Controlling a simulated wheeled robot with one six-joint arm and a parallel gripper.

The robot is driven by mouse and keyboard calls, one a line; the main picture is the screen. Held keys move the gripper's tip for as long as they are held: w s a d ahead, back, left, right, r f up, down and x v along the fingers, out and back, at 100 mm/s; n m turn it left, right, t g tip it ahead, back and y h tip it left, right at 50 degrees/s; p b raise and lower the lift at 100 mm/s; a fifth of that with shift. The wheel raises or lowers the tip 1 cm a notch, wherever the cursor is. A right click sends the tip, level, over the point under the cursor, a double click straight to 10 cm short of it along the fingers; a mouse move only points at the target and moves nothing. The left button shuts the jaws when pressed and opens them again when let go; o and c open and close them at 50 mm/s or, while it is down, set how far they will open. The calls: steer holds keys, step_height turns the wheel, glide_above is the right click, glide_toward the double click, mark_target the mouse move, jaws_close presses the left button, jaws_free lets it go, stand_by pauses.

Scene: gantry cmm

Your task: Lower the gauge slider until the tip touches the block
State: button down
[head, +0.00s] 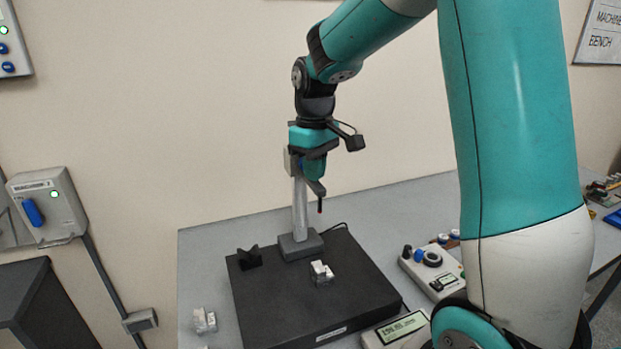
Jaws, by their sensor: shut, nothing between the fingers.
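A gauge stand has a pale upright column (299,208) on a dark grey foot. My gripper (315,167) is at the top of this column, in front of the gauge slider (289,162), and hides most of it. The gripper looks shut, with nothing visibly held; contact with the slider cannot be told. A thin dark probe with a reddish tip (320,207) hangs below the gripper. A small silvery block (322,273) sits on the black plate (270,315). The tip is well above the block, with a clear gap.
A black V-shaped piece (249,257) stands on the plate's left. Another silvery block (204,320) lies on the grey table (207,248). A display box (397,330) and a control box with a joystick (432,268) stand to the right. A wall box (45,205) hangs left.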

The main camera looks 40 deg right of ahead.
step_height(320, 180, down, 14)
steer(key=b, duration=0.8)
steer(key=shift+b, duration=0.3)
stand_by(1.5)
steer(key=shift+f+b, duration=0.4)
steer(key=shift+f, duration=0.25)
stand_by(0.8)
step_height(320, 180, up, 7)
steer(key=p, duration=0.6)
steer(key=shift+p, duration=0.3)
stand_by(0.6)
steer(key=s+a+r+n+y, duration=0.2)
steer(key=s+a+r, duration=0.1)
steer(key=s+a, duration=0.8)
steer(key=s+a+r+n+y, duration=0.2)
steer(key=s+a+r, duration=0.1)
steer(key=s+a, duration=0.8)
steer(key=shift+s+a+r, duration=0.15)
steer(key=shift+a+r, duration=0.1)
steer(key=shift+r, duration=0.15)
